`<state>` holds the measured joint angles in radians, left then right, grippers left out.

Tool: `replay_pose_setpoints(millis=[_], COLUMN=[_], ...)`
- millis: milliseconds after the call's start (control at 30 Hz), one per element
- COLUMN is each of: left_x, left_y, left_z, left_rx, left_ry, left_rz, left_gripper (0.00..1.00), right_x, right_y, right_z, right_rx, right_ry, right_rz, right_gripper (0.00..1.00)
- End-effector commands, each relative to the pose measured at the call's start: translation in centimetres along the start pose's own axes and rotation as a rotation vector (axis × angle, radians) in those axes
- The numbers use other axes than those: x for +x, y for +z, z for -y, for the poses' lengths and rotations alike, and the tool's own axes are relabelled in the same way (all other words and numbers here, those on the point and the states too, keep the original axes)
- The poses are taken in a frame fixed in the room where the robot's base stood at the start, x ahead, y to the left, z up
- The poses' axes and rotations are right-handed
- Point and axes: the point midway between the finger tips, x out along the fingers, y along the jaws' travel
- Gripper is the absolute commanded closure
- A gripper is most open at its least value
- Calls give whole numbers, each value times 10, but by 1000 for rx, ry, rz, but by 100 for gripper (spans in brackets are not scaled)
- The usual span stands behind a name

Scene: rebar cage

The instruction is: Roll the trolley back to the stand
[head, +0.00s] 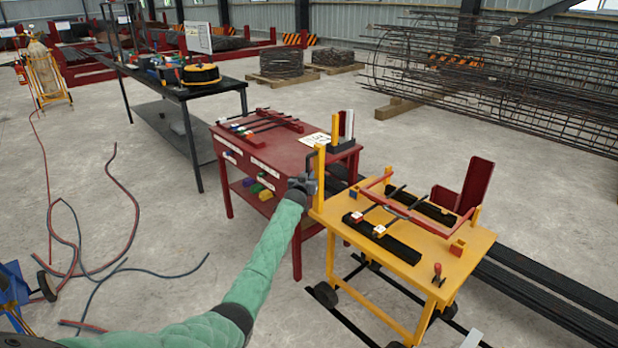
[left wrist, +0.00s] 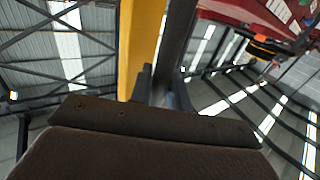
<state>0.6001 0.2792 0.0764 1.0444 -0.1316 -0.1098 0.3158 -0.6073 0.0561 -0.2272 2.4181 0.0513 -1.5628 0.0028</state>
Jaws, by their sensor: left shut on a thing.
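The yellow trolley (head: 440,255) stands on dark wheels at the right in the head view. The fingertips are mostly hidden in the head view. The red table (head: 262,150) with drawers stands just left of the trolley; I cannot tell whether it is the stand. My right gripper is not in view.
A dark workbench (head: 170,92) stands behind the red table. Hoses (head: 125,200) lie on the floor at left. Long black bars (head: 550,290) lie right of the trolley. A large rebar cage (head: 500,80) is at the back right.

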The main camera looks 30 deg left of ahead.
Motion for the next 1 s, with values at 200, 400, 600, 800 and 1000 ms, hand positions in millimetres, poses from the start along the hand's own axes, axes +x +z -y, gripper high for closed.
replay_pose_setpoints(millis=[200,400,600,800,1000], left_x=[1,1,-3,-21,-47], left_y=[-2,-2,-1,1,1], left_z=[5,3,3,3,4], left_rx=[1,1,1,2,0], left_ry=[-5,-4,-3,-3,-4], left_rz=[-1,-1,-1,-1,0], left_gripper=[66,63,63,63,63], right_x=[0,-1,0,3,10], right_y=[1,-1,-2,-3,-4], right_z=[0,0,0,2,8], right_rx=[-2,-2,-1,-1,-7], right_ry=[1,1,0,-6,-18], right_rz=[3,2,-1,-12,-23], right_gripper=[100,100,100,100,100])
